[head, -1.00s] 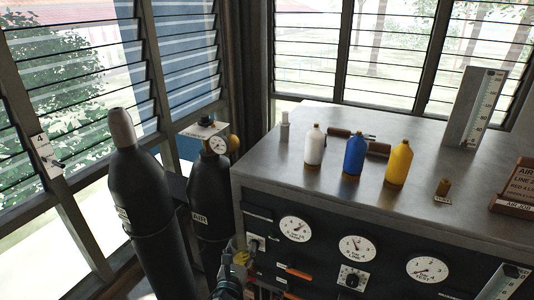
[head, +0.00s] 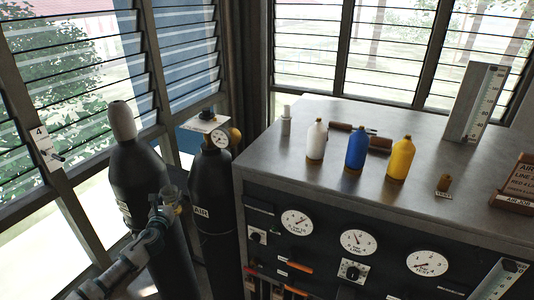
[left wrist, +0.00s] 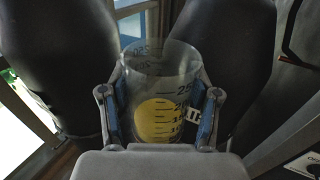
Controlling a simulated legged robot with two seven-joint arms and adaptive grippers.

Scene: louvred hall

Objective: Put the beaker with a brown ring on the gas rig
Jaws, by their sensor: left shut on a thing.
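My left gripper (head: 165,205) is shut on a clear glass beaker (head: 171,193), in front of the black gas cylinders. In the left wrist view the beaker (left wrist: 155,70) is between the two blue-padded fingers of the gripper (left wrist: 160,110). It has graduation marks, and a yellow patch shows low on it; I cannot make out a brown ring. The gas rig (head: 275,155) is the grey metal cabinet to the right, with a flat top and a dark gauge panel. The beaker is apart from it. My right gripper is not in view.
White (head: 316,140), blue (head: 356,148) and yellow (head: 400,160) bottles stand on the rig top, with a small pale vial (head: 286,122) near its back left. A brown sign (head: 518,185) and an upright scale (head: 475,105) are at right. The top's front left is clear.

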